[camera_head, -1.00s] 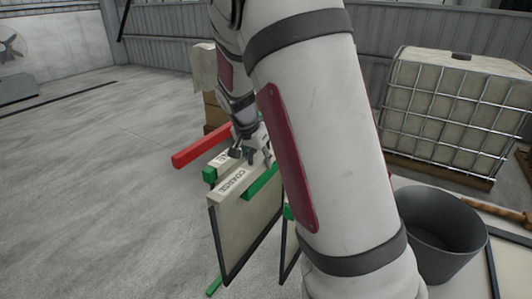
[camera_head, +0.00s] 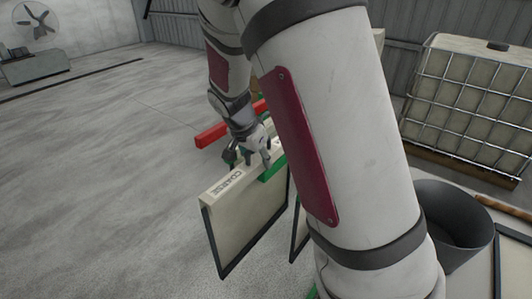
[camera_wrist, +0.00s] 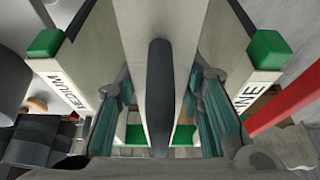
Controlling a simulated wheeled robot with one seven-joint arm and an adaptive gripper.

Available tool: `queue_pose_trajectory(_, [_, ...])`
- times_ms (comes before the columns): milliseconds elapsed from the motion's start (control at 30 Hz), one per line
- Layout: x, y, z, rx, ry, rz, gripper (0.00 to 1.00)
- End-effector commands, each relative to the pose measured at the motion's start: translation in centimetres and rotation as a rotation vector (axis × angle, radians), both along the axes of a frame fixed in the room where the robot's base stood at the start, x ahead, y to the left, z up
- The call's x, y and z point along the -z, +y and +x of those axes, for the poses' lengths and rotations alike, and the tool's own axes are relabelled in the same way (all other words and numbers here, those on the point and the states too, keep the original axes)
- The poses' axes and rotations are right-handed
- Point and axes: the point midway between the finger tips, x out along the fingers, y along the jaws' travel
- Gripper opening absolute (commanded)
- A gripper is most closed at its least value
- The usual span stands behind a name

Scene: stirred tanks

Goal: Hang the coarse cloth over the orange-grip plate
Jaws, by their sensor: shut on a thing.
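The coarse cloth (camera_head: 243,222) is a cream panel with dark edges and a COARSE label on its top end. My gripper (camera_head: 248,158) is at its top and shut on it. In the wrist view, the cream cloth (camera_wrist: 130,45) lies between my teal-padded fingers (camera_wrist: 160,103), with a dark bar along its middle. The cloth hangs upright, low over the floor; I cannot tell its clearance. I cannot make out an orange-grip plate in either view; my arm hides much of the area.
Green-cornered panels stand close on both sides in the wrist view, a partly readable MEDIUM one (camera_wrist: 67,90) and another (camera_wrist: 255,88). A red bar (camera_head: 212,136) is behind. A grey bucket (camera_head: 452,222) and caged tank (camera_head: 470,105) stand right.

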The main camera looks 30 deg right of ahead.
Motion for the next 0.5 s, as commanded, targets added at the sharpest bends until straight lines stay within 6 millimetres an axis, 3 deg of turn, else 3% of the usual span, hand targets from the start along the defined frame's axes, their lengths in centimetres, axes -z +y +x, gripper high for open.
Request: queue_pose_trajectory(500, [-0.1, 4.4, -1.9, -0.003, 0.000, 0.000, 0.00])
